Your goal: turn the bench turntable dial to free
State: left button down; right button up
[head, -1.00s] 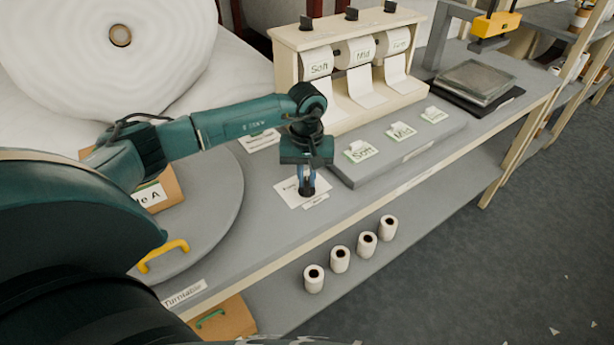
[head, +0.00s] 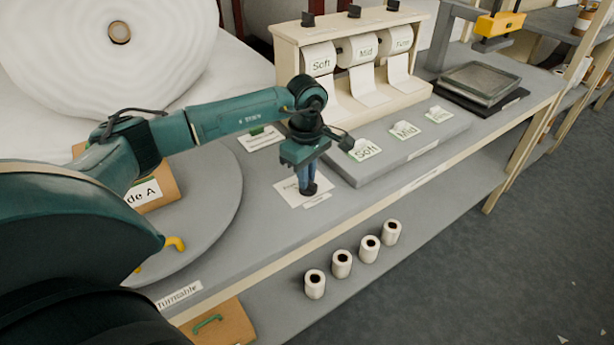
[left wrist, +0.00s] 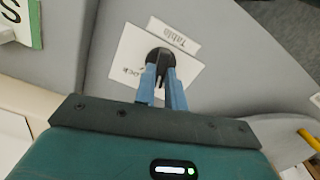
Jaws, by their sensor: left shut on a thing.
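The turntable dial is a small black knob (left wrist: 160,58) on a white printed plate (left wrist: 130,58) lying on the bench. In the head view the knob (head: 309,190) shows below my left gripper (head: 308,182). My left gripper, with blue fingers, points down and is shut on the knob; it also shows in the left wrist view (left wrist: 162,80). A word ending in "ock" is legible on the plate beside the fingers; the rest of the plate's print is hidden or too small. A small "Table" label (left wrist: 175,33) lies beside the plate. My right gripper is not in view.
The grey round turntable (head: 215,215) with a yellow handle lies left of the dial. A grey step (head: 345,178) with Soft, Mid and Firm cards is close on the right. A roll rack (head: 290,45) stands behind. Several small rolls (head: 342,264) stand on the lower shelf.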

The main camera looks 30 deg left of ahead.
pick_arm(q)
jog(key=n, duration=0.3)
jog(key=shift+s+n+b, duration=0.1)
jog(key=shift+n+b, duration=0.2)
jog(key=shift+n, duration=0.6)
jog(key=c, duration=1.5)
grip_release()
jog(key=shift+o, duration=0.2)
notch_tip(320, 180, up, 13)
jog(key=shift+r+b, duration=0.15)
jog(key=shift+b, duration=0.25)
